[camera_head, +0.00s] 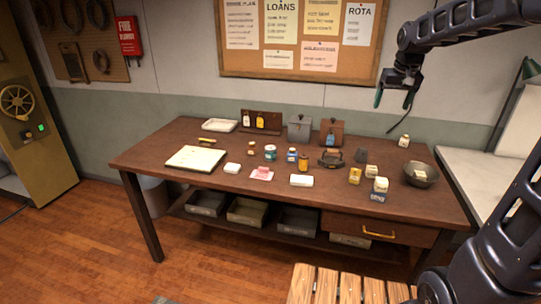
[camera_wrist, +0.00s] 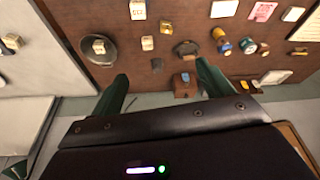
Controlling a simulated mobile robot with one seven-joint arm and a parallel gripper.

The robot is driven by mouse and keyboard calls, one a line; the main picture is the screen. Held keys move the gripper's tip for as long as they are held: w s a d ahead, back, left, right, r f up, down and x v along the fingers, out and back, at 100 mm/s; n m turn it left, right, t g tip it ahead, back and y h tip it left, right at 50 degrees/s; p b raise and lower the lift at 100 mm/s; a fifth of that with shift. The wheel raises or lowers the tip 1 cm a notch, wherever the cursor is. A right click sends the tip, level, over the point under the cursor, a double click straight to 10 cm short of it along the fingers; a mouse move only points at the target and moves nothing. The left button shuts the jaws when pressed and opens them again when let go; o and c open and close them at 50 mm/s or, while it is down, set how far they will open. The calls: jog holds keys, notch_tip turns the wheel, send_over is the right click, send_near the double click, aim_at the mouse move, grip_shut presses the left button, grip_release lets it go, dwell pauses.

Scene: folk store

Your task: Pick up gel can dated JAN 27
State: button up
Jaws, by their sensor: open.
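Several small cans, jars and boxes stand on the brown wooden table (camera_head: 225,203). Their labels are too small to read, so I cannot tell which is the gel can dated JAN 27. My gripper (camera_head: 396,97) is open and empty, high above the table's back right. Its green fingers (camera_wrist: 162,72) are apart.
A dark bowl (camera_head: 420,180) sits at the table's right end. A grey canister (camera_head: 299,128) and an upright wooden stand (camera_head: 331,129) are at the back. A white board (camera_head: 196,158) lies left. A slatted wooden seat (camera_head: 335,287) stands in front; open bins (camera_head: 247,211) are below.

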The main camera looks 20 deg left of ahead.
jog(key=w+a+f+n, duration=0.1)
jog(key=w+a+f, duration=0.2)
jog(key=w+a, duration=0.8)
jog(key=n+g, duration=0.2)
jog(key=n, duration=0.1)
send_over(271, 148)
jog(key=f, duration=2.5)
jog(key=shift+s+f, duration=0.15)
jog(key=shift+s, duration=0.25)
jog(key=shift+a+f, duration=0.25)
jog(key=shift+f, duration=0.3)
jog(key=f, duration=0.4)
jog(key=shift+w+a+f, duration=0.15)
jog(key=shift+w+f, duration=0.1)
jog(key=shift+f, duration=0.15)
jog(key=shift+w+f, duration=0.2)
jog(key=shift+f, duration=1.1)
jog(key=shift+w+f, duration=0.2)
jog(key=shift+f, duration=1.1)
jog(key=shift+c, duration=0.2)
